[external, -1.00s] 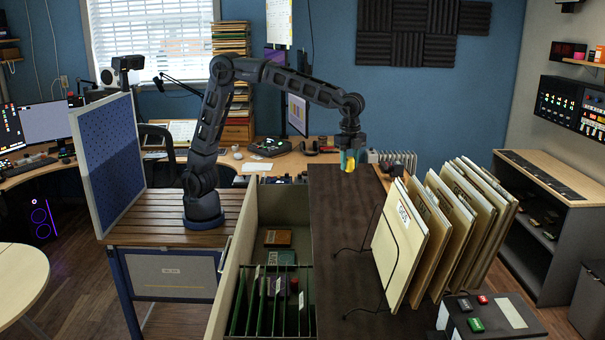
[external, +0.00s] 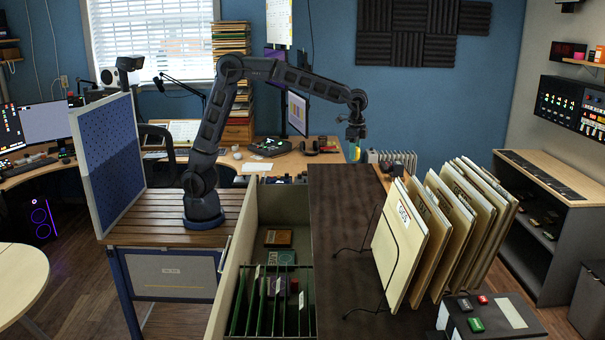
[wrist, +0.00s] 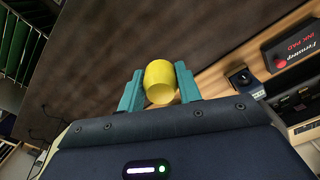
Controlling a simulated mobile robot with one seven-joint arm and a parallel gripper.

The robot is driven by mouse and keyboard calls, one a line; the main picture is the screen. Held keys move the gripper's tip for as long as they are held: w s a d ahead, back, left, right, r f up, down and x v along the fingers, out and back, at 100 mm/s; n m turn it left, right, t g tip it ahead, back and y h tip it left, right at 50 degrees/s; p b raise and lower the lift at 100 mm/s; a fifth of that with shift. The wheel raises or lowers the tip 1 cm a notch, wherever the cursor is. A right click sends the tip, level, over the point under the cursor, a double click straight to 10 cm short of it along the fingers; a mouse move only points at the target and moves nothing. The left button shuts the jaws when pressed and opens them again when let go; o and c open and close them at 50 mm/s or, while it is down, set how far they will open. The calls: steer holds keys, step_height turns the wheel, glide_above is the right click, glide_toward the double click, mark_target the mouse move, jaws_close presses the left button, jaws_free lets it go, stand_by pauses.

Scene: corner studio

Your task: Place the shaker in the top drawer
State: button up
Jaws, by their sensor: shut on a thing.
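The shaker is a plain yellow rounded piece (wrist: 160,82) in the wrist view. The two teal fingers of my gripper (external: 356,146) are shut on its sides. In the external view only a small bit of yellow shows below the gripper. My gripper holds the shaker above the far end of the dark cabinet top (external: 338,215), clear of the surface. The top drawer (external: 285,200) is pulled open to the left of the cabinet top. Green hanging files (external: 262,305) fill its near part. Its far part is mostly bare.
Two small boxes (external: 279,238) lie in the middle of the drawer. A wire rack with several upright folders (external: 402,240) stands on the right. A red-and-black ink pad (wrist: 290,52) shows in the wrist view. The dark top's middle is clear.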

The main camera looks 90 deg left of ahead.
steer(key=a+f+n, duration=0.5)
steer(key=a+n, duration=0.1)
steer(key=a, duration=0.7)
step_height(320, 180, up, 5)
steer(key=n, duration=0.5)
glide_above(295, 234)
steer(key=shift+a+f, duration=0.2)
steer(key=shift+f, duration=23.4)
steer(key=shift+f, duration=0.15)
steer(key=o, duration=1)
steer(key=shift+o, duration=0.2)
